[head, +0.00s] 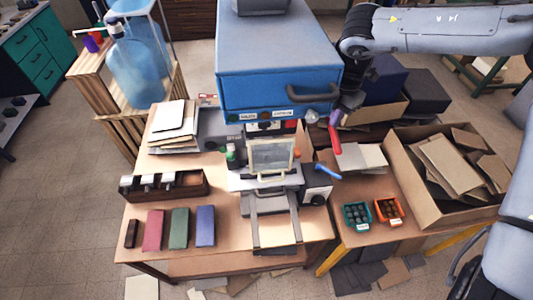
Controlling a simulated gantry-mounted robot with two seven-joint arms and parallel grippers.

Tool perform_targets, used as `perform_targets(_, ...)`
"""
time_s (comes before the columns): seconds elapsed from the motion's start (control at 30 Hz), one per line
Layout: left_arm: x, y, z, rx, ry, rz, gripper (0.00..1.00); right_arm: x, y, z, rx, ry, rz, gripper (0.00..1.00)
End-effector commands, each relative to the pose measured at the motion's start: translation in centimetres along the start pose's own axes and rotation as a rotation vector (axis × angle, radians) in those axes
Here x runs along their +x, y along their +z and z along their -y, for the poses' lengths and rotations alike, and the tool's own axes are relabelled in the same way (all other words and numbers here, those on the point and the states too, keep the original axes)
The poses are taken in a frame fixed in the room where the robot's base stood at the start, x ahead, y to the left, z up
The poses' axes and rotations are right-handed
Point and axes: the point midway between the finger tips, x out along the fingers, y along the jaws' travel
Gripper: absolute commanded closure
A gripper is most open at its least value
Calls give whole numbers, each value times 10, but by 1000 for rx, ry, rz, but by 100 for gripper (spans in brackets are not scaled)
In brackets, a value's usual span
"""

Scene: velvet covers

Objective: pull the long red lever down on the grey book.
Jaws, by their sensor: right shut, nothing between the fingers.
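The blue press machine (277,70) stands at the back middle of the table. A long red lever (335,141) shows at its right side, pointing down, its upper end close to my right gripper. My right gripper (343,112) is dark, points down and is shut with nothing between its fingers. It is just above the lever; I cannot tell whether it touches it. A pale framed plate (270,155) stands under the press head, above a grey bed with rails (268,203). I cannot clearly make out the grey book there. My left gripper is out of view.
At right are a teal tray (357,216), an orange tray (389,210) and a cardboard box (411,177) of boards. A blue handle (327,171) sticks out beside the bed.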

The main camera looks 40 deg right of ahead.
Motion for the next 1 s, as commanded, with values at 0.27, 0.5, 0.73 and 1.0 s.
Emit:
perform_targets(0.27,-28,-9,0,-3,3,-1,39,-38,-3,4,-1,1,0,100)
perform_targets(0.5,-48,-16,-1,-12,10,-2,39,-66,-4,7,-1,0,0,100)
perform_targets(0.73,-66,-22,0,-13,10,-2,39,-93,-6,11,0,-1,0,100)
perform_targets(1.0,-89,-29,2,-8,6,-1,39,-125,-9,14,0,-1,-1,100)
